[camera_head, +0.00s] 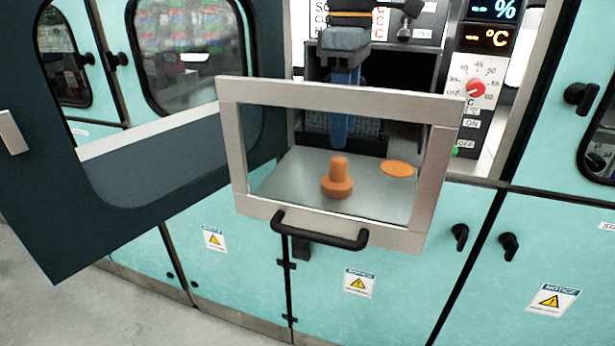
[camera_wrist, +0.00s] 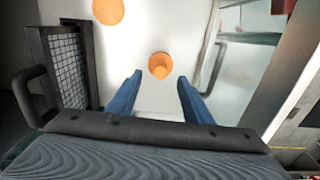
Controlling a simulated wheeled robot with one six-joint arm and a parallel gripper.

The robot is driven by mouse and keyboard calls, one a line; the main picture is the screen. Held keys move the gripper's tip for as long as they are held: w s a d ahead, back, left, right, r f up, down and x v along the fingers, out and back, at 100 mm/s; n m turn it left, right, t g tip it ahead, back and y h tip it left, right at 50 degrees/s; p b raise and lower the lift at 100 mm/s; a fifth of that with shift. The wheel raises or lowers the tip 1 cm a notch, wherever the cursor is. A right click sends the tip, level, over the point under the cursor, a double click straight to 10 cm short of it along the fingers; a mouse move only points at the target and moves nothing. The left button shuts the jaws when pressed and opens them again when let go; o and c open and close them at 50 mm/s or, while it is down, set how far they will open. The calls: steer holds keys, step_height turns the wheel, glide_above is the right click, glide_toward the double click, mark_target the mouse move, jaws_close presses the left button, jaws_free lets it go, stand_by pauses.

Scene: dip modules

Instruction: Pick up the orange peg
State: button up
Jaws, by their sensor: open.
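The orange peg (camera_head: 338,179) stands upright on the grey metal shelf (camera_head: 292,172), seen through the window of the framed door in the head view. It has a wide round base and a narrower top. It also shows in the wrist view (camera_wrist: 160,66), seen from above between and beyond the fingertips. My gripper (camera_head: 341,140) has blue fingers and points down above and behind the peg in the head view. In the wrist view my gripper (camera_wrist: 159,78) is open, with a wide empty gap between its fingers. It does not touch the peg.
A flat orange disc (camera_head: 398,169) lies on the shelf right of the peg. The metal-framed door (camera_head: 232,160) with a black handle (camera_head: 320,236) stands in front. A dark basket with a mesh side (camera_wrist: 68,66) is at the left in the wrist view. A large dark door (camera_head: 60,190) hangs open at left.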

steer(key=shift+a+f, duration=0.15)
steer(key=shift+f, duration=0.1)
step_height(320, 180, down, 7)
steer(key=p, duration=0.2)
steer(key=shift+a+f+p, duration=0.1)
steer(key=shift+f+p, duration=0.05)
steer(key=shift+p, duration=0.25)
jaws_close()
